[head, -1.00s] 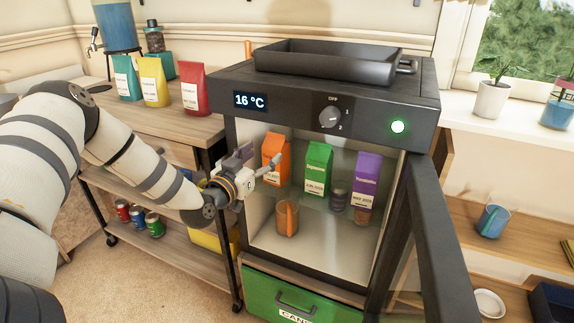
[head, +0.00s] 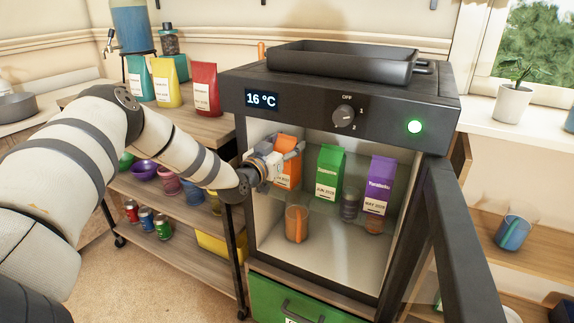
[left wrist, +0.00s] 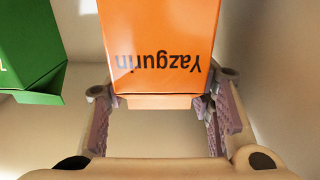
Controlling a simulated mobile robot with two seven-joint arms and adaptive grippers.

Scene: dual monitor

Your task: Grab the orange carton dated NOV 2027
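The orange carton (head: 285,172) stands at the left of the open cabinet's upper shelf. Its date label is partly hidden and too small to read surely. My left gripper (head: 285,158) is at its upper part, with a finger crossing in front of it. In the left wrist view, the orange carton (left wrist: 160,50) shows "Yazgurin" upside down between the two spread fingers of the left gripper (left wrist: 158,98). The fingertips are close beside its sides; firm contact cannot be made out. My right gripper is not in view.
A green carton (head: 328,175) and a purple carton (head: 378,188) stand to the right, with a dark can (head: 350,205) between them. An orange-brown cup (head: 297,224) sits below the orange carton. The cabinet door (head: 455,235) stands open at right.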

